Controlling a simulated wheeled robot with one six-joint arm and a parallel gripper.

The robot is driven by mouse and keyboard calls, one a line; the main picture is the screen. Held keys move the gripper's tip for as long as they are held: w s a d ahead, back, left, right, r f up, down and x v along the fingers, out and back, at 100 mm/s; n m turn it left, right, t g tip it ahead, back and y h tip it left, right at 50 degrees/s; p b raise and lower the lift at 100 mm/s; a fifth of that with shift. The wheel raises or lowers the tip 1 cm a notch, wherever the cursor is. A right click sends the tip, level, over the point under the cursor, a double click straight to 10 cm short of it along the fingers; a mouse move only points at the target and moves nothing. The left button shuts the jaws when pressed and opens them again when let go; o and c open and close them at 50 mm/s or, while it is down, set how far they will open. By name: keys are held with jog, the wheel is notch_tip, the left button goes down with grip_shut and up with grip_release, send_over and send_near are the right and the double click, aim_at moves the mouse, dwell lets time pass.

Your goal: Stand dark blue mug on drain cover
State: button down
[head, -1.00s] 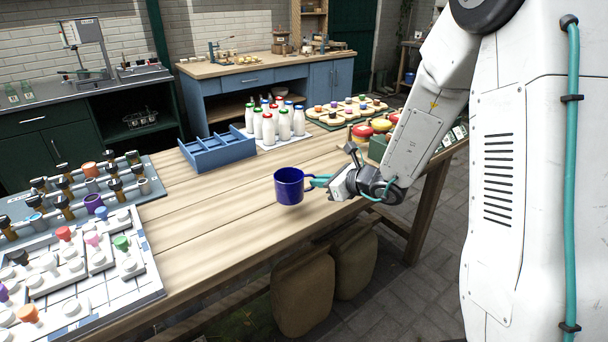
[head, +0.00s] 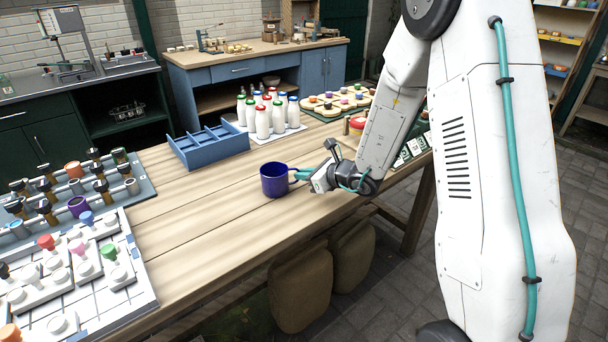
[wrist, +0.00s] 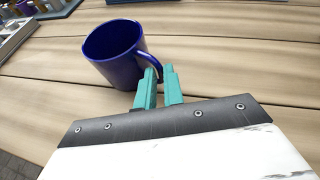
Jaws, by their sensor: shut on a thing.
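The dark blue mug (head: 274,180) is upright at the middle of the wooden table, with its handle toward my gripper. My gripper (head: 302,176) is at the mug's right side and is shut on the handle. In the wrist view the teal fingers (wrist: 158,88) close on the handle of the mug (wrist: 115,55), and its open top shows. I cannot tell whether the mug's base touches the table or hangs just above it. I cannot make out a drain cover in either view.
A blue divided tray (head: 208,150) and several capped bottles (head: 263,122) stand behind the mug. A white board with coloured pegs (head: 85,275) and a grey rack (head: 140,190) are at the left. The wooden table (head: 190,215) is bare left of the mug.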

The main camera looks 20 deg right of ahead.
jog(key=shift+f, duration=0.1)
jog(key=c, duration=1.5)
grip_release()
jog(key=shift+a, duration=0.1)
